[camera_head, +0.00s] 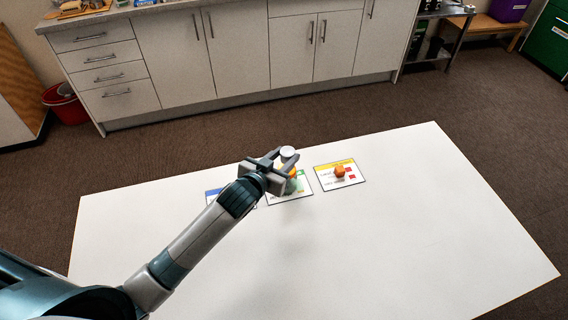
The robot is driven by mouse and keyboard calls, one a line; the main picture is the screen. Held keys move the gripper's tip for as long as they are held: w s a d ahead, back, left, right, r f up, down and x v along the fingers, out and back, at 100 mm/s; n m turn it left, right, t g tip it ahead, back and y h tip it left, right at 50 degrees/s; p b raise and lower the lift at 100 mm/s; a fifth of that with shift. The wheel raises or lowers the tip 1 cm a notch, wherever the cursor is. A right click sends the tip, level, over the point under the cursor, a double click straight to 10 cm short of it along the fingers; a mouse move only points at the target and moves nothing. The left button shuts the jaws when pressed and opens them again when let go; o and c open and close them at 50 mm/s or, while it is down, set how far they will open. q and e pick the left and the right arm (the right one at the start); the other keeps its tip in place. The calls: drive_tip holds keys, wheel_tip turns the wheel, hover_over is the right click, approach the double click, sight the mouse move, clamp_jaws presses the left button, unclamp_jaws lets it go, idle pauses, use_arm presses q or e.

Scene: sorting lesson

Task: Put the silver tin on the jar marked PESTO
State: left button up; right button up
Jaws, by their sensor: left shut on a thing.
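My left gripper (277,160) is above the middle card, near the far edge of the white table. It is shut on a small pale, silvery round thing, which looks like the silver tin (288,152). Below the fingers, something with orange and green on it (291,173) shows in part over the middle card; it may be a jar, but the gripper hides much of it. I cannot read the word PESTO anywhere. I cannot tell whether the tin touches what is under it. My right gripper is not in view.
A card with a yellow band (353,180) lies to the right with a small orange thing (340,171) on it. A blue-banded card (211,193) is mostly behind my left arm. The white table (430,230) is clear at the right and front. Cabinets stand beyond it.

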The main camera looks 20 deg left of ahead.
use_arm(q)
drive_tip(key=shift+a+f, duration=0.1)
drive_tip(key=shift+f, duration=0.05)
wheel_tip(320, 180, down, 4)
drive_tip(key=shift+r+p, duration=0.25)
drive_tip(key=shift+p, duration=0.25)
drive_tip(key=shift+f, duration=0.15)
drive_tip(key=shift+f, duration=0.1)
drive_tip(key=o, duration=1.1)
drive_tip(key=shift+s, duration=0.1)
drive_tip(key=shift+b+v, duration=1.1)
drive_tip(key=shift+v, duration=4.85)
